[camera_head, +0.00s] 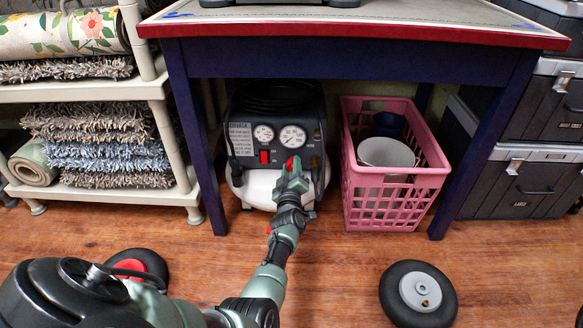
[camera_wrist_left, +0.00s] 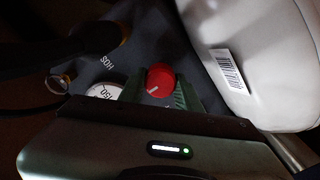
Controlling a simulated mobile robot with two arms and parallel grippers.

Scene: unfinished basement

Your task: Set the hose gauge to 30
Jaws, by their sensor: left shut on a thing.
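The air compressor (camera_head: 270,118) stands under the blue table, with two round white gauges on its front panel. The right gauge (camera_head: 293,137) is above my left gripper (camera_head: 291,168); its needle is too small to read. In the left wrist view, part of a gauge (camera_wrist_left: 103,91) shows beside lettering that starts "HOS"; my gripper body hides the rest. The red knob (camera_wrist_left: 160,80) has a white line pointing to the lower left of that view. My left gripper is shut on the knob, with green fingers on both sides. My right gripper is not in view.
The smaller gauge (camera_head: 263,133) and a red switch (camera_head: 264,157) are left of the knob. A pink crate (camera_head: 394,192) stands right of the compressor. Table legs (camera_head: 197,140) flank the space, and a rug shelf (camera_head: 100,92) is at left.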

